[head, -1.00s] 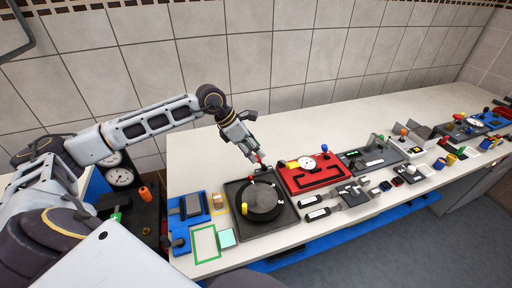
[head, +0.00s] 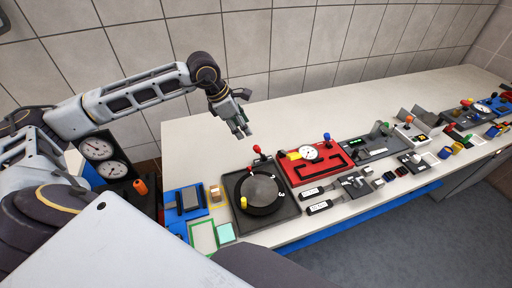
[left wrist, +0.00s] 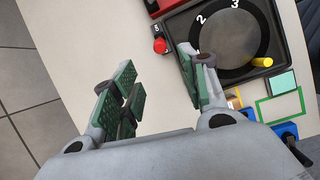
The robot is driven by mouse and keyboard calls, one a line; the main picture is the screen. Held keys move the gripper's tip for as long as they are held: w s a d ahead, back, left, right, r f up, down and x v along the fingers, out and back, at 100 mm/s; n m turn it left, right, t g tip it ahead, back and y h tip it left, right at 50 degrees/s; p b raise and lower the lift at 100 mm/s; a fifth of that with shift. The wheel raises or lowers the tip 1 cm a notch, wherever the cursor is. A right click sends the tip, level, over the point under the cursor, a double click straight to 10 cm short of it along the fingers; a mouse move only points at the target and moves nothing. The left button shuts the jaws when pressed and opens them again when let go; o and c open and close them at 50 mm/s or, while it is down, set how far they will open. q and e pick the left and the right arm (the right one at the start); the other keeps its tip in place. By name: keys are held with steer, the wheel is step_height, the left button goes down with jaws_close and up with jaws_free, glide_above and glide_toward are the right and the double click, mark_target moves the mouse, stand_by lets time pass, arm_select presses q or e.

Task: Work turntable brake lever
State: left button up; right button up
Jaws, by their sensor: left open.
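The turntable is a round black disc (head: 260,194) with white numbers on a dark square base (head: 283,212). A yellow peg (head: 243,202) stands on its near-left side. The brake lever has a red knob (head: 257,149) at the back edge of the base; the knob also shows in the left wrist view (left wrist: 160,46). My left gripper (head: 243,133) is open and empty above the table, behind and a little left of the red knob, clear of it. In the left wrist view its green-padded fingers (left wrist: 160,90) are apart with bare table between them. My right gripper is not in view.
A red panel (head: 315,165) with a white dial stands right of the turntable. A blue block (head: 186,200) and a green-framed pad (head: 203,235) lie to its left. Several other devices line the bench to the right. The table behind the turntable is clear.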

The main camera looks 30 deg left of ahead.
mark_target(255, 147)
arm_select(q)
steer(key=shift+p+x, duration=1.3)
steer(key=shift+x, duration=5.6)
steer(key=shift+c, duration=0.2)
jaws_close()
